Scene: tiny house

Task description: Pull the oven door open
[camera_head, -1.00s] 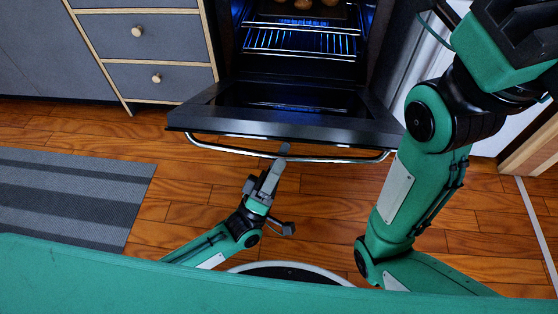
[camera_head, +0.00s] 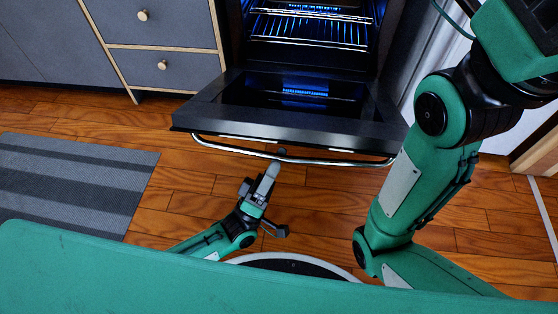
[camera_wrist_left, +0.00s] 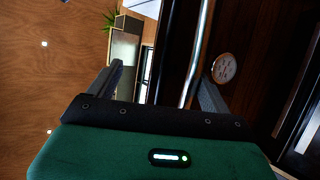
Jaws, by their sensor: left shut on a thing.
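The oven door (camera_head: 290,121) is black and hangs tilted open, partly lowered, with its inner glass facing up. Its silver bar handle (camera_head: 225,146) runs along the front edge. In the left wrist view, the handle (camera_wrist_left: 197,50) passes between the two fingers of my left gripper (camera_wrist_left: 160,82), close to the right finger. The oven cavity (camera_head: 308,42) shows wire racks and blue light. My right arm is at the right, but its gripper is out of view.
Grey drawers (camera_head: 150,40) with round knobs stand left of the oven. A striped grey rug (camera_head: 75,180) lies on the wooden floor (camera_head: 180,205) at the left. Bare floor lies in front of the door. My right arm is close to the door's right corner.

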